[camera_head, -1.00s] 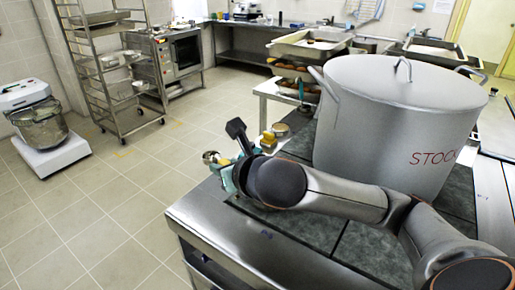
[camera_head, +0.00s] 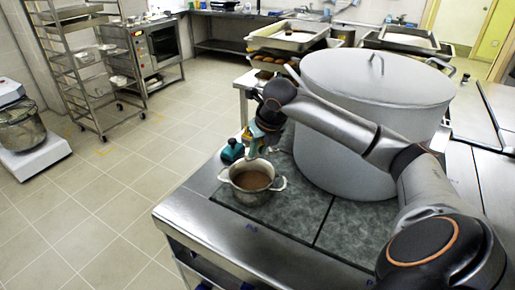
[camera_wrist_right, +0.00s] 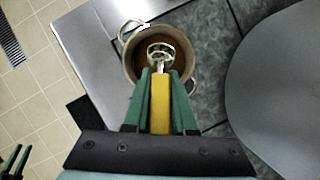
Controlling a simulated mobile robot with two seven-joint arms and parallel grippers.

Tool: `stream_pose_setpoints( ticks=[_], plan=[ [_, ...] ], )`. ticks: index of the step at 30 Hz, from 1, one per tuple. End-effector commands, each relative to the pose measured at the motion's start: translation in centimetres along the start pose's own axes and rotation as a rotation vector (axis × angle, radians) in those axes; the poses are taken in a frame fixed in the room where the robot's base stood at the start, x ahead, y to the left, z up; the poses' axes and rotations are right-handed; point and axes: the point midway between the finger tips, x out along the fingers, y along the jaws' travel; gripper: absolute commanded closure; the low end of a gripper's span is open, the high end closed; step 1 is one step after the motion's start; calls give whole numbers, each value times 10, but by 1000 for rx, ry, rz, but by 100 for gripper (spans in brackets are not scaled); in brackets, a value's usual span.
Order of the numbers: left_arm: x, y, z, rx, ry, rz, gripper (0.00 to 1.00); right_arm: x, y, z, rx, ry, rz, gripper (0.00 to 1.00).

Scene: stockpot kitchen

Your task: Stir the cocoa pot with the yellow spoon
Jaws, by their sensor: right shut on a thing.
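The cocoa pot (camera_head: 252,182) is a small two-handled metal pot with brown liquid, standing on the dark stove top near its left edge. It also shows in the right wrist view (camera_wrist_right: 129,68). My right gripper (camera_head: 257,141) comes over from behind the pot. In the right wrist view its green fingers (camera_wrist_right: 160,100) are shut on the yellow spoon handle (camera_wrist_right: 160,108). The spoon's looped metal head (camera_wrist_right: 161,54) shows against the cocoa; I cannot tell whether it touches the liquid.
A large lidded stockpot (camera_head: 365,135) stands close to the right of the cocoa pot, beneath my right arm. Open tiled floor (camera_head: 100,215) lies left of the stove.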

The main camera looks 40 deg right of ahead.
Motion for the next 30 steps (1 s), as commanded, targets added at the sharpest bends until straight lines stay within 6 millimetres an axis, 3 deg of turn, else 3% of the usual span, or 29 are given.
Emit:
stream_pose_setpoints(
  ticks=[8, 30],
  plan=[
    [0, 0, 0, 0, 1, 0, 53, 8, 0, -4, 1, 1, 0, 100],
    [12, -1, 12, 0, 1, 0, 53, 76, 0, -35, 1, -1, 0, 100]
  ],
)
